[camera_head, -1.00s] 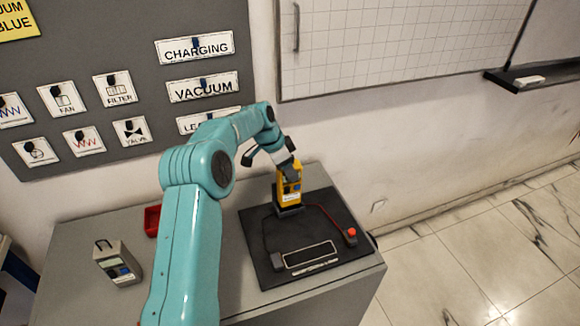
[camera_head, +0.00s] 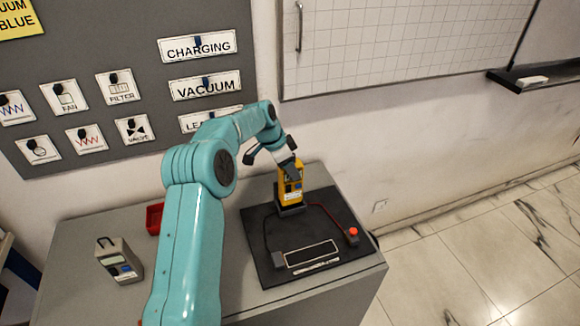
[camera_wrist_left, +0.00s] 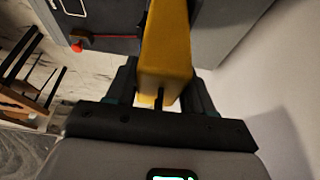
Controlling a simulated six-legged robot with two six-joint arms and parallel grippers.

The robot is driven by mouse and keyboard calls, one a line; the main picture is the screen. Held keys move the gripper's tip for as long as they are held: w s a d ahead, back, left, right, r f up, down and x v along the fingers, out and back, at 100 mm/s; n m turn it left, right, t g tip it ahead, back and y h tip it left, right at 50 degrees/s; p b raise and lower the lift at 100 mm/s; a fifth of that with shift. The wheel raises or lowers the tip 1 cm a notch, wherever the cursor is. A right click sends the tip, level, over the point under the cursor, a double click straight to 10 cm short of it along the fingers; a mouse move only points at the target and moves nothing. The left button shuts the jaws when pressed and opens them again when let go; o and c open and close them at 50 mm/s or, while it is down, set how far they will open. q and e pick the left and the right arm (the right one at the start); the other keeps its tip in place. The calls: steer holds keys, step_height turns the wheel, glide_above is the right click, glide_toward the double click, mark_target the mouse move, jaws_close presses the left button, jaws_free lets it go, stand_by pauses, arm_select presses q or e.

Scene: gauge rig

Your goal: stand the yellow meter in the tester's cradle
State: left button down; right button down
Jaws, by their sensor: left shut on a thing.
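The yellow meter (camera_head: 290,187) stands upright at the back of the black tester board (camera_head: 262,262), with its foot at the dark cradle (camera_head: 290,209). My left gripper (camera_head: 291,170) is shut on the meter's upper part from above. In the left wrist view the meter (camera_wrist_left: 166,50) runs between the two dark fingers. The head view does not show clearly how far the meter's foot sits inside the cradle. My right gripper is in neither view.
A grey meter (camera_head: 119,260) stands on the left of the grey cabinet top (camera_head: 222,290). A red bin (camera_head: 154,218) is partly behind my arm. The tester has a red button (camera_head: 353,232) and a framed dark panel (camera_head: 311,254). A labelled wall panel (camera_head: 130,60) rises behind.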

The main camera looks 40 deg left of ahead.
arm_select(q)
steer(key=shift+f, duration=0.15)
steer(key=shift+f+b, duration=1.45)
steer(key=shift+f, duration=0.25)
jaws_free()
steer(key=s+d+r+b, duration=0.1)
steer(key=s+d+r, duration=0.1)
steer(key=d+r, duration=0.2)
steer(key=shift+s+d+r, duration=0.2)
steer(key=shift+d+r, duration=0.1)
steer(key=shift+r, duration=0.25)
stand_by(0.5)
stand_by(0.5)
